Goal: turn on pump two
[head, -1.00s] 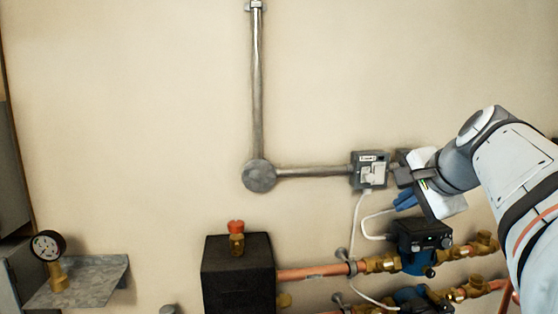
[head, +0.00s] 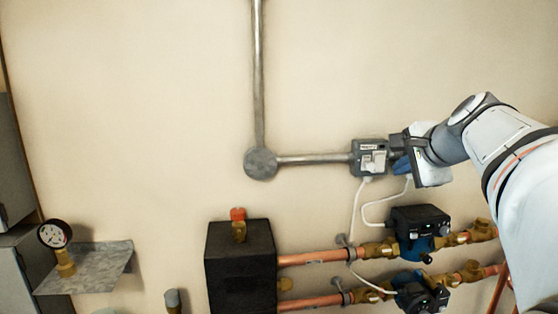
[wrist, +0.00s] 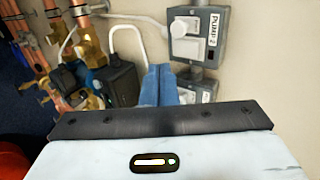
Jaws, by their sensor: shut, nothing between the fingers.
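A grey switch box (wrist: 203,40) labelled "PUMP 2" is on the wall in the upper middle of the wrist view, with a white rocker or knob (wrist: 184,27) on its white plate. It appears to be the left box (head: 368,158) in the head view. A second grey switch box (wrist: 197,88) sits nearer, partly hidden by my gripper. My gripper (wrist: 160,70) has its blue fingers together and empty, beside the boxes on their lower, pump side. In the head view my gripper (head: 402,165) is just right of the left box. I cannot tell whether it touches anything.
Two dark pumps, the upper (head: 420,220) and the lower (head: 420,293), sit on copper pipes below the boxes. White cables (head: 357,210) hang from the boxes. A black block (head: 240,268) and a gauge (head: 54,234) on a shelf are at left.

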